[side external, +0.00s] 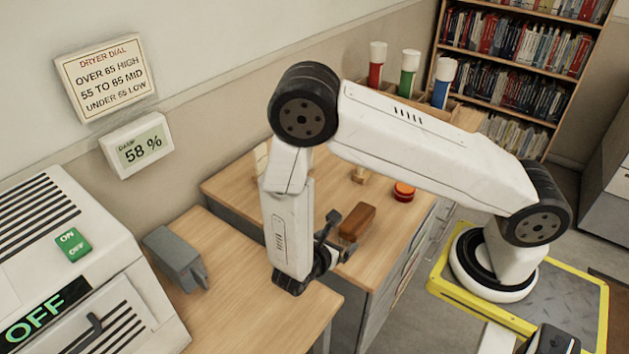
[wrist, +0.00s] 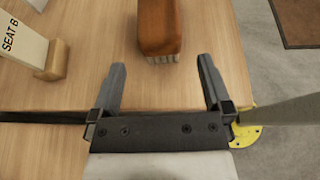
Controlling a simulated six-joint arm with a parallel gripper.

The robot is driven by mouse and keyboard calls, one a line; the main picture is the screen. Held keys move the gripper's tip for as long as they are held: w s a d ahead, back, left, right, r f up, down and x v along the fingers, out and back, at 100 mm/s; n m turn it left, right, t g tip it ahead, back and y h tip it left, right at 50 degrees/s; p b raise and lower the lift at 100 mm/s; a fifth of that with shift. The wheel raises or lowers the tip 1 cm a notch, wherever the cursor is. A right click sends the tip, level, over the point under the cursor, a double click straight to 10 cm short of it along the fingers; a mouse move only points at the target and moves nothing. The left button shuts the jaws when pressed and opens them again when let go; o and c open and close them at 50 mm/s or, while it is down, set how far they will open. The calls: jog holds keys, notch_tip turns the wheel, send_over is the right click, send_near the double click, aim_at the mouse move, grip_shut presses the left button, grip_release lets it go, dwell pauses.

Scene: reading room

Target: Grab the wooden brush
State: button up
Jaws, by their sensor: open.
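The wooden brush (wrist: 160,27) is a reddish-brown block with pale bristles at its near end in the wrist view. It lies on the wooden table, and its far end is cut off by the top edge. In the side view the brush (side external: 357,222) is on the table, just right of my gripper (side external: 333,236). In the wrist view my gripper (wrist: 162,75) is open and empty. Its two fingers point toward the brush, which is beyond the fingertips and roughly centred between them. I see no contact.
A sign reading SEAT B (wrist: 20,45) stands left of the brush in the wrist view. A red round button (side external: 403,191) and a small wooden piece (side external: 360,175) are behind the brush. A gap divides the tables.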

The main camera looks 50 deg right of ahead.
aim_at(346, 233)
jog(key=shift+x, duration=1.3)
jog(key=shift+d, duration=0.1)
jog(key=shift+x, duration=2.5)
jog(key=shift+f, duration=0.15)
jog(key=c, duration=1.3)
jog(key=shift+r, duration=5)
